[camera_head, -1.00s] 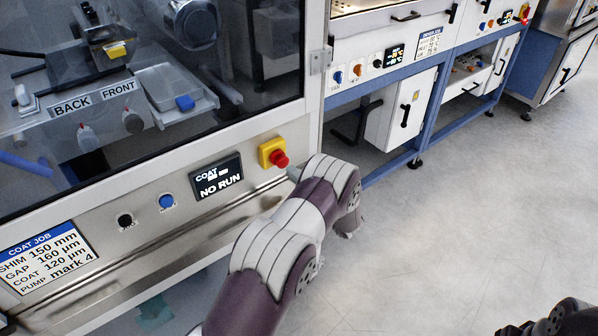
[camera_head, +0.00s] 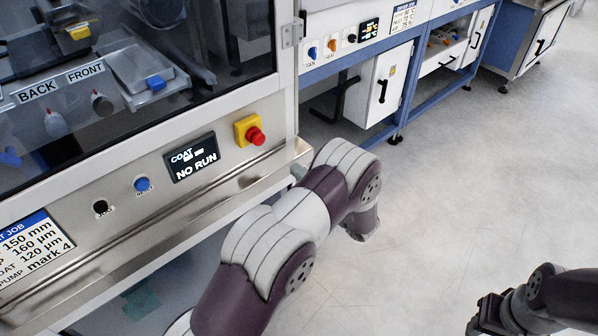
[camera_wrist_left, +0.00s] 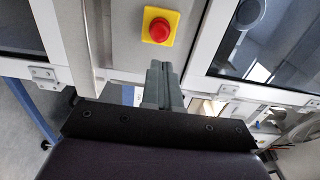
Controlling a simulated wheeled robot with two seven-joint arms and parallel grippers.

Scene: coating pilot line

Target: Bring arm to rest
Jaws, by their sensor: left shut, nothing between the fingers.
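My left arm comes in from the bottom of the head view in purple and white, in front of the coating machine. Its left gripper (camera_head: 297,171) is mostly hidden behind the arm; only a small grey part shows by the machine's front ledge. In the left wrist view the grey fingers (camera_wrist_left: 162,85) are together with nothing between them. They point toward the red stop button (camera_wrist_left: 159,29) on its yellow plate, apart from it as far as I can tell. My right arm shows dark at the lower right, with what looks like its gripper (camera_head: 488,316) at the frame edge.
The coating machine's steel panel carries a NO RUN display (camera_head: 190,157), a blue button (camera_head: 142,184) and the stop button (camera_head: 255,135). A blue-framed bench with a white cabinet (camera_head: 384,88) stands beyond. The pale floor (camera_head: 450,180) at right is clear.

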